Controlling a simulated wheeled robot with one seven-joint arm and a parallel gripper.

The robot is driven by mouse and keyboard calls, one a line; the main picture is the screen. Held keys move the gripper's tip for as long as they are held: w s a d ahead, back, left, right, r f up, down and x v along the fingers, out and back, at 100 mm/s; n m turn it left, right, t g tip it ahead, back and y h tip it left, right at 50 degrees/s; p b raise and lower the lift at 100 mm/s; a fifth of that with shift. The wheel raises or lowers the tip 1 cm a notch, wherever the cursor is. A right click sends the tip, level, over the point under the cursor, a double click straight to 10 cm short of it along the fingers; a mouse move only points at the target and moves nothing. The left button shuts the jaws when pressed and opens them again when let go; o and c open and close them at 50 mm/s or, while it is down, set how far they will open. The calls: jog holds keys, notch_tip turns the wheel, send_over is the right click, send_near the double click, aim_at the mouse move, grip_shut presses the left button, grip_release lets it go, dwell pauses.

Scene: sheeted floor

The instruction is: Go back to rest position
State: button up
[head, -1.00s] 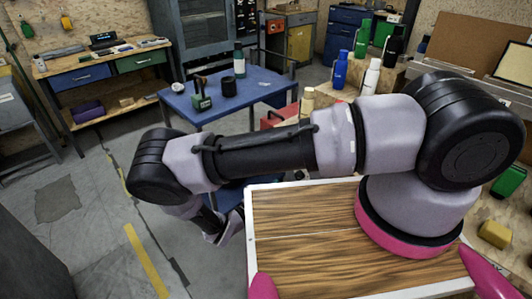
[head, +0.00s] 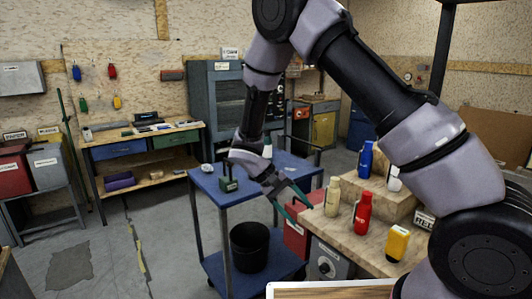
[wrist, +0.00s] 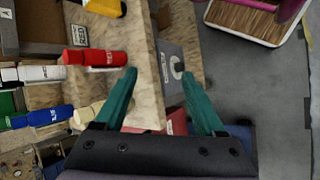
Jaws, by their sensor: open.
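My gripper (head: 291,203) hangs from my raised arm in the head view, in front of the right side of the blue cart (head: 213,193). Its two teal fingers are spread, with nothing seen between them. In the wrist view my gripper (wrist: 158,74) shows both fingers apart, with the wooden bench edge and a grey box behind them. My arm covers part of the cart top and the cabinet behind.
A red bottle (head: 362,212), a cream bottle (head: 333,197) and a yellow container (head: 397,243) stand on the wooden bench (head: 375,263) at right. A black bucket (head: 249,247) sits on the cart's lower shelf. Open floor (head: 165,240) lies left.

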jog(key=s+d+r+m+t+y, duration=0.15)
jog(key=d+r+y, duration=0.25)
jog(key=r, duration=0.7)
jog(key=s+d+r+m+y, duration=0.15)
jog(key=d+r+y, duration=0.3)
jog(key=r, duration=0.65)
jog(key=s+d+r+m+t+y, duration=0.1)
jog(key=s+d+r+t, duration=0.2)
jog(key=s+r, duration=0.2)
jog(key=s+d+r+m+t, duration=0.2)
jog(key=s+d+r+t, duration=0.2)
jog(key=r, duration=0.3)
jog(key=shift+s+r+m+y, duration=0.15)
jog(key=shift+s+m+y, duration=0.2)
jog(key=shift+s, duration=0.1)
jog(key=shift+c, duration=0.3)
